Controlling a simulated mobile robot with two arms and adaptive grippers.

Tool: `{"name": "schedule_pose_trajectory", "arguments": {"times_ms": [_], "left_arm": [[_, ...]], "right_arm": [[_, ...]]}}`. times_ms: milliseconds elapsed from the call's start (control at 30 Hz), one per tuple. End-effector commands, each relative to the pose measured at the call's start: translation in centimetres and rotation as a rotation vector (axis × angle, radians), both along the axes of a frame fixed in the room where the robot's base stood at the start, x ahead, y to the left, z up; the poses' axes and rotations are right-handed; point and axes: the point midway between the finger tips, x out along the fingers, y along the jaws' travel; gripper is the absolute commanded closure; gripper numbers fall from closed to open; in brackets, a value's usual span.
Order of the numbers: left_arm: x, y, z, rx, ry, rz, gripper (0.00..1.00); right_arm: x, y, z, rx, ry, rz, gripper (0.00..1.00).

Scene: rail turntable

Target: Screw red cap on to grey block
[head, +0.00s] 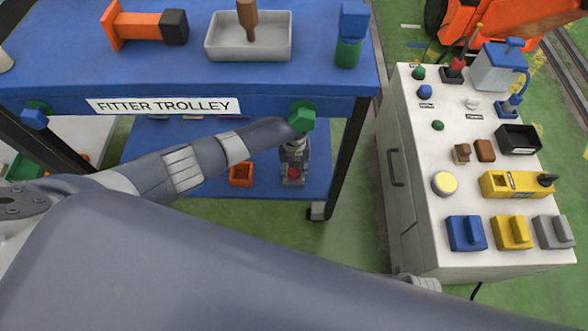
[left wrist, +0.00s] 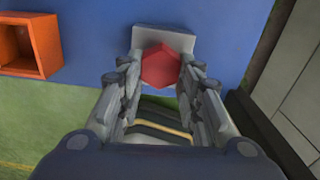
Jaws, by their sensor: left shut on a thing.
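The red cap (head: 293,172) is at the tips of my left gripper (head: 293,160), above the lower blue shelf of the trolley. In the left wrist view the red cap (left wrist: 160,66) is six-sided and sits between the two fingertips of the left gripper (left wrist: 160,76), which is shut on it. The grey block (left wrist: 165,40) shows just beyond the cap on the shelf; it also shows in the head view (head: 293,182). The cap is over the block and overlaps it in view; I cannot tell whether its thread is engaged. My right gripper is not in view.
An orange open box (head: 241,173) stands left of the block on the lower shelf (head: 210,183). The trolley's blue top edge (head: 270,102) and a dark leg (head: 347,160) are close to my left arm. A white cabinet (head: 400,215) stands to the right.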

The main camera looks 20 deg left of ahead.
Motion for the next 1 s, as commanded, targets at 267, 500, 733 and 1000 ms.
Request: {"name": "schedule_pose_trajectory", "arguments": {"times_ms": [267, 500, 733, 1000], "left_arm": [[1.3, 0.3, 0.7, 0.0, -0.032, -0.007, 0.96], [1.1, 0.2, 0.5, 0.0, -0.027, -0.009, 0.44], [0.8, 0.1, 0.4, 0.0, -0.02, -0.01, 0.44], [0.9, 0.1, 2.5, -0.002, -0.022, -0.01, 0.44]], "right_arm": [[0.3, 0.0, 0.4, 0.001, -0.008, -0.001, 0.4], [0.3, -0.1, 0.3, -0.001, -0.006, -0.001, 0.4], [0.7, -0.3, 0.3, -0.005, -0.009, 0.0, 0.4], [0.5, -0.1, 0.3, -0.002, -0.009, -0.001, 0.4]]}}
